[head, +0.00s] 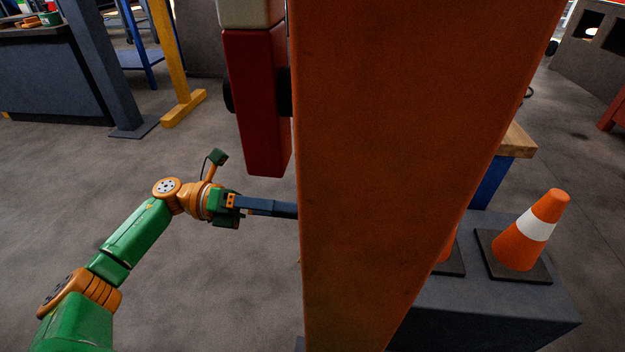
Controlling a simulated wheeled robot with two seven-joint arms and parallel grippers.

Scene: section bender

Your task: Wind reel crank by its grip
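My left arm comes in from the lower left, and its gripper (229,203) is at mid-height, left of a large orange upright. A dark blue-grey bar (270,207) runs right from the gripper and passes behind the upright's left edge. I cannot tell whether this bar is the gripper's fingers or a separate part. Its far end is hidden, so I cannot see whether the gripper is open or shut. I cannot make out the reel crank or its grip. My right gripper is not in view.
The orange upright (390,150) fills the middle of the view. A red block (255,100) hangs left of it, above the gripper. An orange-and-white cone (530,232) stands on a dark box (500,310) at right. Floor (210,290) is clear at lower left.

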